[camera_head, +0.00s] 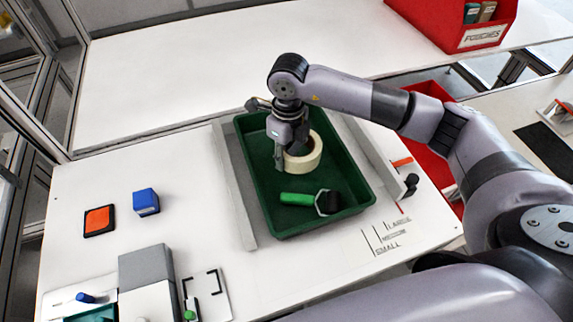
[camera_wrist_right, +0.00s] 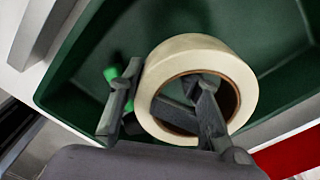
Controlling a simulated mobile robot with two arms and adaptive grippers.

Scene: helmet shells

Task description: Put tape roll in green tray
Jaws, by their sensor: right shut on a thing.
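The cream tape roll (camera_head: 306,158) is inside the green tray (camera_head: 353,172), in its upper right part. My right gripper (camera_head: 283,163) reaches down into the tray and is shut on the wall of the roll. In the right wrist view, one finger is inside the hole of the tape roll (camera_wrist_right: 197,55) and the other is outside its left side. The gripper there (camera_wrist_right: 160,108) hides part of the roll. I cannot tell whether the roll touches the tray floor. My left gripper is not in view.
A green-handled tool (camera_head: 298,199) with a black end lies in the tray's near part. Pale rails flank the tray. A blue box (camera_head: 146,201) and an orange-and-black pad (camera_head: 99,220) lie to the left. A red bin (camera_head: 430,22) stands at the back right.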

